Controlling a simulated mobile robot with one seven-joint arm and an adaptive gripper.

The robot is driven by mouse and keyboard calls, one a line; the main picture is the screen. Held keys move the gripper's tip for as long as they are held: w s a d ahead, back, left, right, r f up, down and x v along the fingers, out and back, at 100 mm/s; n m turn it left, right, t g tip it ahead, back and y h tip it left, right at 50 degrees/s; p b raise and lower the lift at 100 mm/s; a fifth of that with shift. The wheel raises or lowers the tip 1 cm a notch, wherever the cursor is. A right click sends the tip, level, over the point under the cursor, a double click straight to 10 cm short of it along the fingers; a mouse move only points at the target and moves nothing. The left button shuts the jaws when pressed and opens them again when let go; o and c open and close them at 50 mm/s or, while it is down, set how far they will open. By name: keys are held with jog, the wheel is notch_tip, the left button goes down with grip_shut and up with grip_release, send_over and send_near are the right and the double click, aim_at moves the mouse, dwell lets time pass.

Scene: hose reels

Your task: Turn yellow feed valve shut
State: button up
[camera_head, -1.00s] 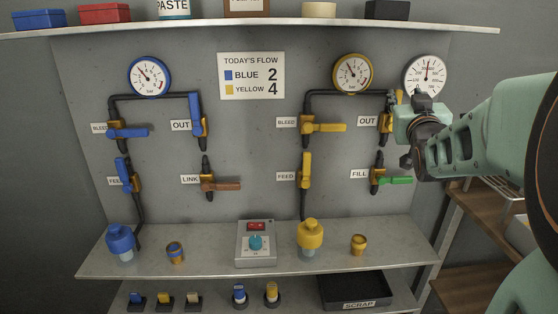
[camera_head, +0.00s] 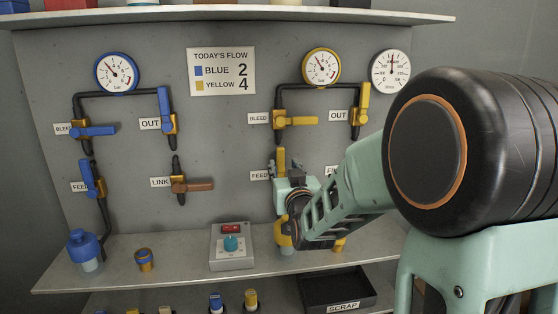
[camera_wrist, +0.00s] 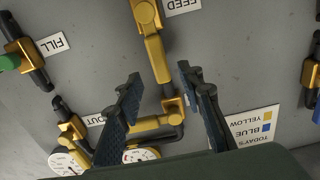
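The yellow feed valve's handle (camera_head: 280,160) points up, in line with its pipe, beside the FEED label (camera_head: 260,175). My gripper (camera_head: 288,174) is in front of this valve and hides its lower part in the head view. In the wrist view, which is upside down, the feed valve (camera_wrist: 153,45) shows with its handle reaching toward the gap between my fingers (camera_wrist: 163,78). The fingers are spread apart, one on each side of the handle's line. I see no contact with the handle; the depth between them is unclear.
The yellow bleed valve (camera_head: 295,120) sits above, its handle sideways, and the yellow out valve (camera_head: 361,105) is upper right. The green fill handle (camera_wrist: 8,62) shows in the wrist view. A shelf with a control box (camera_head: 232,262) runs below. My arm covers the right side.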

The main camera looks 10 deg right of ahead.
aim_at(281, 159)
jog(key=w, duration=0.7)
jog(key=shift+w, duration=0.1)
grip_shut()
dwell(0.3)
